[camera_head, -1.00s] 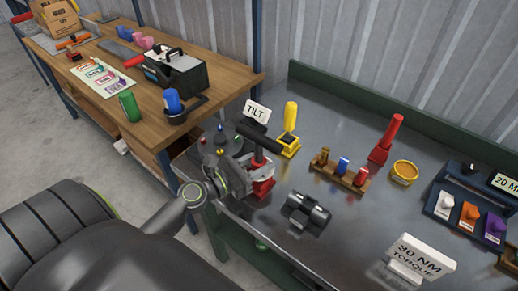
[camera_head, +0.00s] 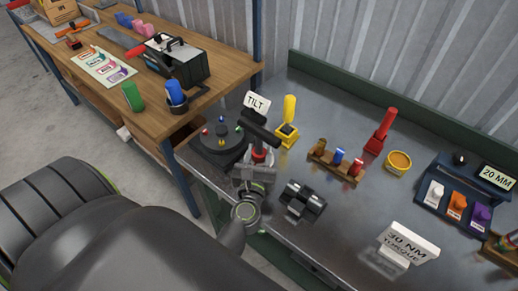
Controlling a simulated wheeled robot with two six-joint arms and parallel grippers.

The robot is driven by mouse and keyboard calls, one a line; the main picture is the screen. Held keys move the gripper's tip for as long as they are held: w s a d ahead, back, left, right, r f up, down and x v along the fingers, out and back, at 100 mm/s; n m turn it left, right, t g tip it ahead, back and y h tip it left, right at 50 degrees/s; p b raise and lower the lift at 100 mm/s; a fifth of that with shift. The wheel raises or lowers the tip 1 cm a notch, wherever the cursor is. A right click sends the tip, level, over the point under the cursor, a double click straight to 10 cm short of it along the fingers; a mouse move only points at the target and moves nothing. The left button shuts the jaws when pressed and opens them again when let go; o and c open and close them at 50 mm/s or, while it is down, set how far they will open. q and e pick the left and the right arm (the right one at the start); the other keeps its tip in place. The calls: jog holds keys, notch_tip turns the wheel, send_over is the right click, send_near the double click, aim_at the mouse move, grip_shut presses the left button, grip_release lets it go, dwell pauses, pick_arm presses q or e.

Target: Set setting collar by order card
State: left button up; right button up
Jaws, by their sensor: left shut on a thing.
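A red post with a black T-shaped handle (camera_head: 259,127) stands near the left front edge of the metal bench, by a white TILT sign (camera_head: 257,100). My left gripper (camera_head: 256,173) is shut at the lower red part of this post, which it partly hides. A dark round disc with small coloured knobs (camera_head: 221,138) lies just left of the post. A black and silver clamp-like part (camera_head: 302,199) lies to the right of my gripper. A card with coloured labels (camera_head: 103,66) lies on the wooden table. I cannot tell which part is the setting collar. My right gripper is not in view.
A 30 NM TORQUE sign (camera_head: 408,245) stands at the front right. A blue tray (camera_head: 437,187) with coloured tags and a 20 MM sign (camera_head: 496,177) is at the right. A yellow-handled tool (camera_head: 289,109), a red tool (camera_head: 386,124) and a yellow ring (camera_head: 399,159) stand farther back.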

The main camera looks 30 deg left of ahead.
pick_arm(q)
jog(key=shift+n+g+y, duration=0.4)
jog(key=shift+n+y, duration=0.1)
jog(key=shift+y, duration=0.2)
jog(key=o, duration=1)
